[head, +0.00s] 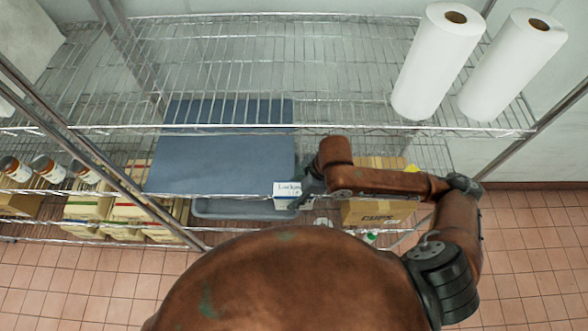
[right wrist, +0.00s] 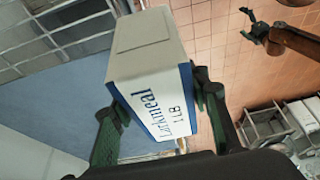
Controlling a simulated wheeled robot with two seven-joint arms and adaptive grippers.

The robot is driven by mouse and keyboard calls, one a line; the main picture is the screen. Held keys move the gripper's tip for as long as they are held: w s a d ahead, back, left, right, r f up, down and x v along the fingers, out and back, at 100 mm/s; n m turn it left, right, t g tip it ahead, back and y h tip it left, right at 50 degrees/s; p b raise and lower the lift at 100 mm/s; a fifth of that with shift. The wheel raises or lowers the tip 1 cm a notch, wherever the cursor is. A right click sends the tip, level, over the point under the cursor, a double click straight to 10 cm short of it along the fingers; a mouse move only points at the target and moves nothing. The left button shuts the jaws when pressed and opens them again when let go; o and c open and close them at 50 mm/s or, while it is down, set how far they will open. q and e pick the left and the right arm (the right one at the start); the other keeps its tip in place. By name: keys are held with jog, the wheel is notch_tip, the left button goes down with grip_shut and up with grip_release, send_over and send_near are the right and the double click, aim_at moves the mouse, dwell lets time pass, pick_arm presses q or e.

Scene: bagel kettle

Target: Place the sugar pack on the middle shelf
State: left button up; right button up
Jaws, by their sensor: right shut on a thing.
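The sugar pack (head: 287,188) is a white box with blue edges, and its label reads "Larkmeal 1 LB" in the right wrist view (right wrist: 150,95). My right gripper (head: 305,190) is shut on it, one dark green finger on each side. The pack is held at the front right corner of a large blue flat surface, below the top wire shelf (head: 270,75). Whether it touches anything beneath is unclear. The middle shelf (head: 430,153) shows partly behind my right arm. My left gripper (right wrist: 252,25) shows small in the right wrist view, fingers apart and empty.
Two white paper rolls (head: 440,60) stand on the top shelf at right. The blue surface (head: 225,150) fills the centre below it. A carton marked CUPS (head: 375,215) sits lower right. Several jars (head: 45,168) stand left. A slanted metal post (head: 90,145) crosses the left side.

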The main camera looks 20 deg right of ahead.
jog(key=w+b, duration=0.1)
jog(key=b, duration=0.1)
jog(key=w+d+b, duration=0.1)
jog(key=w+b, duration=0.1)
jog(key=b, duration=0.1)
jog(key=shift+w+f, duration=0.2)
jog(key=shift+w, duration=0.05)
jog(key=shift+w+d+f+p, duration=0.3)
jog(key=shift+w+d+f, duration=0.15)
jog(key=shift+w, duration=1)
jog(key=shift+w+d+f+p, duration=0.25)
jog(key=shift+w+d+f, duration=0.2)
jog(key=shift+w, duration=1.05)
jog(key=shift+w+d+f+p, duration=0.35)
jog(key=shift+w+f, duration=0.15)
jog(key=shift+w, duration=0.95)
jog(key=shift+f, duration=0.25)
jog(key=o, duration=1.6)
jog(key=shift+f, duration=0.1)
